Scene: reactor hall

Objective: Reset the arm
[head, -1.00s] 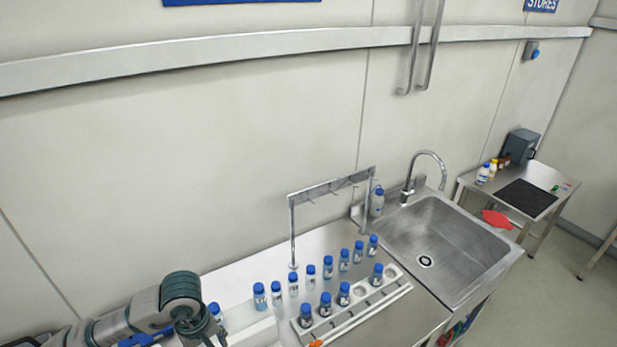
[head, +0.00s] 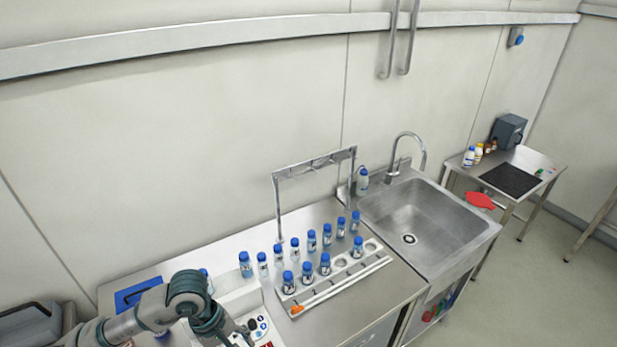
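My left arm comes in from the lower left, bent at a grey-green joint. Its gripper (head: 238,333) is at the bottom edge, over or beside a white device with buttons (head: 262,326); its fingers are too small and partly cut off to tell open from shut. My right arm and gripper are out of view. To the right of the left gripper, a pale rack (head: 350,286) on the steel counter holds several blue-capped bottles (head: 307,272), with some empty holes. A row of similar bottles (head: 295,248) stands behind it. An orange item (head: 297,309) lies at the rack's near left end.
A steel sink (head: 425,222) with a tap (head: 408,150) is right of the rack. A metal frame with hooks (head: 315,165) stands behind the bottles. A blue tray (head: 130,296) lies left, behind my arm. A side table (head: 540,165) at the right holds bottles and a dark mat.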

